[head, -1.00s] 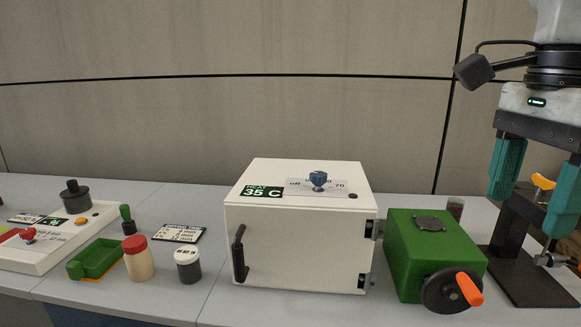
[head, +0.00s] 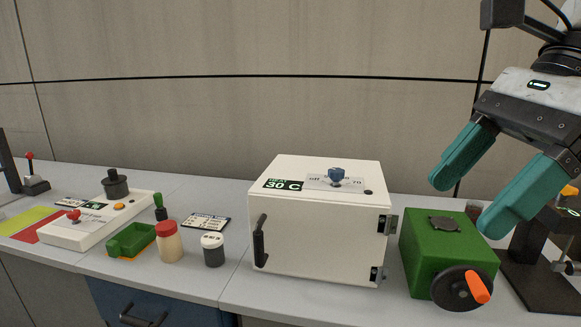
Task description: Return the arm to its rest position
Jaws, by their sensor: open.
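My gripper (head: 461,192) is at the upper right in the head view, tilted, with its two teal fingers spread apart and nothing between them. It hangs above and in front of the green box (head: 446,251), and one finger covers part of that box's right side in the picture. The green box has a dark crank wheel with an orange handle (head: 477,288). The white heating box (head: 320,228) stands left of it with its door shut.
A black stand (head: 532,268) is at the right. The space above the left counter is clear.

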